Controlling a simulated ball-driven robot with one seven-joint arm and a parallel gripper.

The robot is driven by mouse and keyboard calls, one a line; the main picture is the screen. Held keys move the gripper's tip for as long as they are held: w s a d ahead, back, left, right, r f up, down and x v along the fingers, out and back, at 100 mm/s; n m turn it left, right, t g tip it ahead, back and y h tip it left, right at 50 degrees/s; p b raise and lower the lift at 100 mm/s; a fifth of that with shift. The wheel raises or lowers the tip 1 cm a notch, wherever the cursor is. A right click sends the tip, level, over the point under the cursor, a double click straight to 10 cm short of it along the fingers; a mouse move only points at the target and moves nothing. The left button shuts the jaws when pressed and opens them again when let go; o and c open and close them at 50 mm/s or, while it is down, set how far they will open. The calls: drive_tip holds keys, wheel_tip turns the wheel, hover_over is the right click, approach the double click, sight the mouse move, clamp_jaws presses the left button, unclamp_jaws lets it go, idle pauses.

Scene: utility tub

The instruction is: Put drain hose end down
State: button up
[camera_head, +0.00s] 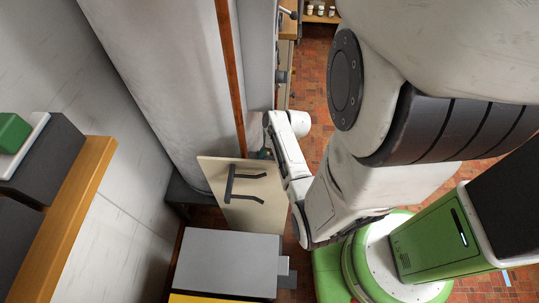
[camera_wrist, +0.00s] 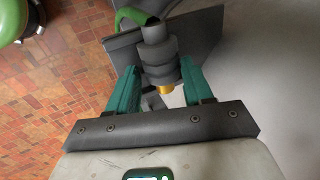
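The drain hose end (camera_wrist: 158,55) is a dark grey ribbed fitting with a brass tip, joined to a green hose that leaves the top of the wrist view. My gripper (camera_wrist: 160,76) has its two teal fingers on either side of the fitting, seemingly pressed against it. The brass tip lies between the fingers. In the head view my gripper (camera_head: 264,153) is small, beside the pale tub wall and behind a beige panel with a dark handle (camera_head: 243,195); the hose end is hidden there.
A grey box (camera_head: 228,262) stands below the beige panel. A wooden ledge (camera_head: 65,225) is at the left. A dark grey flat slab (camera_wrist: 190,38) is behind the hose end. Brick floor (camera_wrist: 60,70) is open at left.

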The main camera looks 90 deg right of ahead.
drive_tip(key=shift+o, duration=1.2)
drive_tip(key=shift+r, duration=0.1)
drive_tip(key=shift+r, duration=0.35)
drive_tip(key=p+v, duration=0.1)
drive_tip(key=v, duration=1.1)
drive_tip(key=shift+r, duration=0.1)
